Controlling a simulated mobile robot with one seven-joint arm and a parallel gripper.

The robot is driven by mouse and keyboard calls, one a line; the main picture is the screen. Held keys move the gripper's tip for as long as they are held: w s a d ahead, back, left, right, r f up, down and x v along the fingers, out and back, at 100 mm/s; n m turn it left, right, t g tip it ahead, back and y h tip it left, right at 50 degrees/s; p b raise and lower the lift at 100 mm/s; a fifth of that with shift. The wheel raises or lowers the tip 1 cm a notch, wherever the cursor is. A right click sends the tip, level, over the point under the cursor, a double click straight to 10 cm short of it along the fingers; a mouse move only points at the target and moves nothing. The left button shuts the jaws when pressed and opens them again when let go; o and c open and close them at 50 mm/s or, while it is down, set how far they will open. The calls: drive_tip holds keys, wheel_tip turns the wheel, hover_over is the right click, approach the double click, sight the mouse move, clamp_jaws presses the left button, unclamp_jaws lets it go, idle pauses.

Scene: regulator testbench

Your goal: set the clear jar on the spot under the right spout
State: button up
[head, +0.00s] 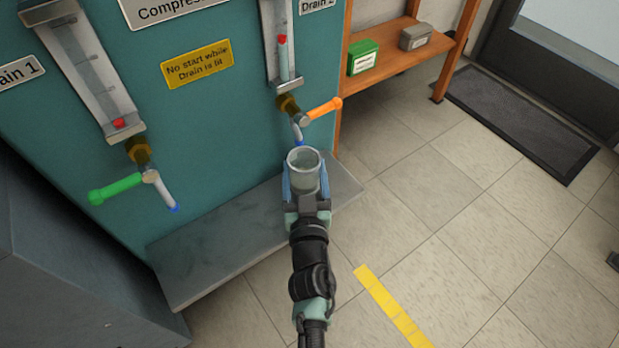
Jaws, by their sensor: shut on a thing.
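The clear jar (303,164) is upright between the blue fingers of my gripper (304,187), which is shut on it. The jar's open mouth faces up. It is in front of and just below the right spout (298,132), which has a blue tip and an orange-handled valve (323,109). The jar overlaps the right part of the grey shelf (225,233) in the picture. I cannot tell whether its base touches the shelf. The spot under the right spout is hidden behind the jar and my gripper.
The left spout (166,193) has a green handle (114,190) and hangs over the shelf's left part. The shelf's middle is bare. A wooden rack (398,58) holds a green box (363,57) and a grey box (415,37). Tiled floor lies open at right, with a dark mat (520,120).

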drive_tip(key=shift+w+a+f+b, duration=0.1)
drive_tip(key=shift+f+b, duration=0.25)
drive_tip(key=shift+f, duration=0.05)
idle(0.8)
drive_tip(key=o, duration=1.5)
drive_tip(key=s+d+p, duration=0.1)
drive_tip(key=s+p, duration=0.2)
drive_tip(key=s, duration=1)
drive_tip(key=shift+p, duration=0.35)
drive_tip(key=shift+w+r, duration=0.1)
